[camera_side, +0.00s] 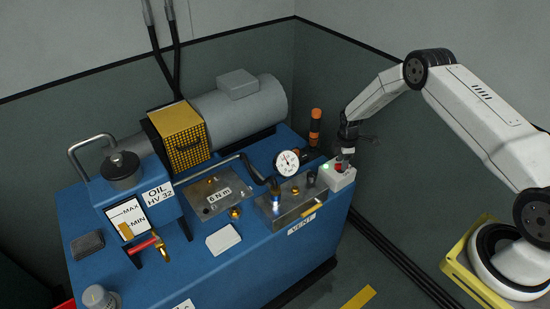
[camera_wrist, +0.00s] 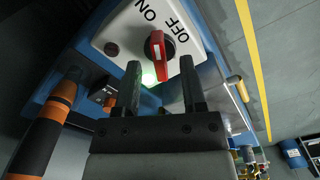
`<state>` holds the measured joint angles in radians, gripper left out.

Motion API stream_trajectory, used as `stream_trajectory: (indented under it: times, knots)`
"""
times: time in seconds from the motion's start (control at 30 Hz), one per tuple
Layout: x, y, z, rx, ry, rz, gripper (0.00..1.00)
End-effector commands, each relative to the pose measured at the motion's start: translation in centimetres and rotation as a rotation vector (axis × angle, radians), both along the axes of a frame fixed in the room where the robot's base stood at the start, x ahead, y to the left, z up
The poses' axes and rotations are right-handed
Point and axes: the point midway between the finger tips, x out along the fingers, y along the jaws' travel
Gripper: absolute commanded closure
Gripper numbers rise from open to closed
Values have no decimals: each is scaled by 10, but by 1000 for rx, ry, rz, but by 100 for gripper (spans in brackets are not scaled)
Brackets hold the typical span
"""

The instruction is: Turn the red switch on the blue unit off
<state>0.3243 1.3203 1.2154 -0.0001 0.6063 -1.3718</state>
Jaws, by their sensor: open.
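The blue unit (camera_side: 290,258) stands left of my arm in the side view. A white switch box (camera_side: 343,181) sits at its right end. The red switch (camera_wrist: 157,46) is on that box's face, with ON and OFF printed beside it in the wrist view. Its handle stands nearly upright in that picture; I cannot tell for certain which word it points to. A green lamp (camera_wrist: 153,74) glows next to it. My gripper (camera_wrist: 159,62) is open and empty, its fingertips just short of the switch, one to each side. In the side view my gripper (camera_side: 347,157) is right above the box.
An orange-and-black post (camera_side: 315,127) stands behind the box and shows close at left in the wrist view (camera_wrist: 45,130). A pressure gauge (camera_side: 287,163) and a metal valve block (camera_side: 290,200) lie left of the box. Open floor lies to the right.

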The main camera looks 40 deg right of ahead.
Motion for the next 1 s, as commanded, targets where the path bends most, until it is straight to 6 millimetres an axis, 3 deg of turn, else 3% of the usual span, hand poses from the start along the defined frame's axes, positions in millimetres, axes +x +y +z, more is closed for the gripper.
stream_trajectory:
  times: [0.2,0.53,0.7,1.0]
  knots:
    - [0,0,-12,0,0,0,47]
    - [0,0,-14,0,-1,0,47]
    - [0,0,-13,0,-1,0,100]
    - [0,0,-13,0,0,-5,100]
